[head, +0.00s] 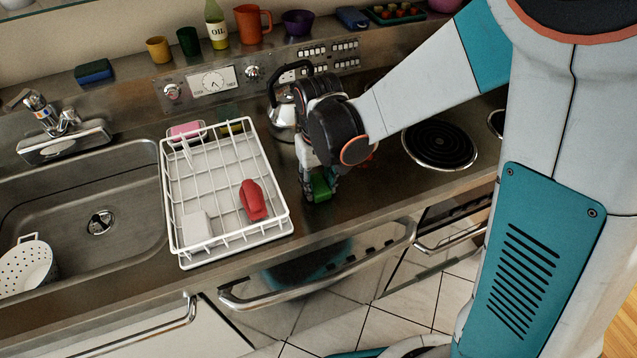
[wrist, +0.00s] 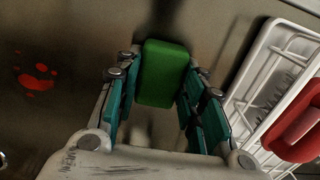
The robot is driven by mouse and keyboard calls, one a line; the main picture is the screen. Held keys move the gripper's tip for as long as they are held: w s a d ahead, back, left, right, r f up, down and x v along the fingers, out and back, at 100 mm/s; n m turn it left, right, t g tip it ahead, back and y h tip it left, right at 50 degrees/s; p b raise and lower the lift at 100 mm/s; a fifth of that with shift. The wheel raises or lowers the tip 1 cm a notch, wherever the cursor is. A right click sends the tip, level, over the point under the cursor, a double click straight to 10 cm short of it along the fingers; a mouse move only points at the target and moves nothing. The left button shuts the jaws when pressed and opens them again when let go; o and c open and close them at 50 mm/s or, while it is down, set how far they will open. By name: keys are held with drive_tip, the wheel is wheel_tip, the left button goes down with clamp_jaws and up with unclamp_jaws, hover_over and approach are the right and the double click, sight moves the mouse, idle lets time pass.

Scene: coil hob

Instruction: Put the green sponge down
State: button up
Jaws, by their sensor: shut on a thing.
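The green sponge (head: 321,186) is between the fingers of my gripper (head: 318,185), over the steel counter (head: 345,205) just right of the dish rack. In the wrist view the sponge (wrist: 163,74) sits between the teal fingertips of my gripper (wrist: 160,90), which are shut on it. The sponge is close to the counter surface; I cannot tell whether it touches it. Part of the sponge is hidden by the fingers in the head view.
A white dish rack (head: 275,190) holding a red item (head: 253,200) stands close on the left. A kettle (head: 283,112) stands behind my gripper. A coil burner (head: 440,144) lies to the right. A red patch (wrist: 36,77) marks the counter. The sink (head: 70,210) is far left.

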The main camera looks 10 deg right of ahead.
sight(319, 184)
drive_tip(key=shift+f, duration=0.15)
drive_tip(key=o, duration=1.2)
wheel_tip(319, 184, up, 12)
drive_tip(key=p, duration=0.8)
